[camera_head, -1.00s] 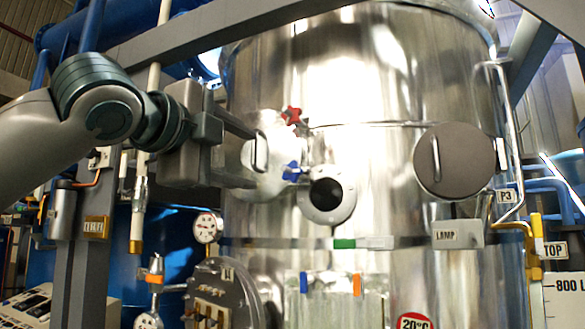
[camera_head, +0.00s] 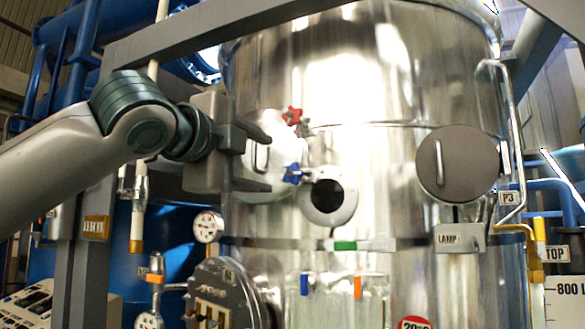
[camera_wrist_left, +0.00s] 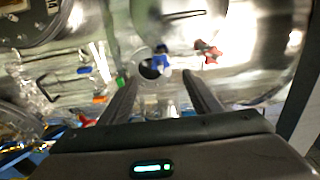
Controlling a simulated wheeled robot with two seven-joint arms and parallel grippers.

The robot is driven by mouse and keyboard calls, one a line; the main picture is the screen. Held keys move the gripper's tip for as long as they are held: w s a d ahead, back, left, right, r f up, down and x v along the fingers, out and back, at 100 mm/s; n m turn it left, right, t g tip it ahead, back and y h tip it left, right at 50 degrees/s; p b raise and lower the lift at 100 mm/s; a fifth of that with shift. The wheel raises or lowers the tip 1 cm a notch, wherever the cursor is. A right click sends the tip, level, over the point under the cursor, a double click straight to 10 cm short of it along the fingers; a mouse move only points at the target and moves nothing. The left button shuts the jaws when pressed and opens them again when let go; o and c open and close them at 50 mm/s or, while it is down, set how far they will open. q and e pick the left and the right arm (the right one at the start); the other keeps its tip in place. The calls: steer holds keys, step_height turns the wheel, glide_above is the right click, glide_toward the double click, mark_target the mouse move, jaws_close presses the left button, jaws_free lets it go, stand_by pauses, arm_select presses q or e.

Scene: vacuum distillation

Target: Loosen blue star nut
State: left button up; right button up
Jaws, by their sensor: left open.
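The blue star nut (camera_head: 294,173) sits on the steel vessel, at the upper left of a round sight glass (camera_head: 328,196). A red star nut (camera_head: 292,116) is above it. My left gripper (camera_head: 269,164) is open and empty, its two fingers apart, one above the other, just left of the blue nut. In the left wrist view the blue nut (camera_wrist_left: 161,60) shows beyond and between the fingertips (camera_wrist_left: 160,78), with the red nut (camera_wrist_left: 208,52) to its right. The fingers do not appear to touch the nut. My right gripper is not in view.
The large steel vessel (camera_head: 400,90) fills the middle. A round grey cover (camera_head: 458,163) with a handle is at right, above the LAMP box (camera_head: 459,238). A grey beam (camera_head: 230,30) crosses above my arm. A gauge (camera_head: 207,227) and a flanged port (camera_head: 222,293) are below it.

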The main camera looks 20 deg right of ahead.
mark_target(291, 174)
arm_select(q)
steer(key=p+x, duration=0.6)
steer(key=x, duration=0.6)
steer(key=shift+w+d+r, duration=0.1)
steer(key=shift+d+r, duration=0.05)
steer(key=shift+d, duration=0.1)
steer(key=shift+w+d+p, duration=0.25)
steer(key=shift+d+p, duration=0.05)
steer(key=shift+p, duration=0.05)
steer(key=c, duration=1.1)
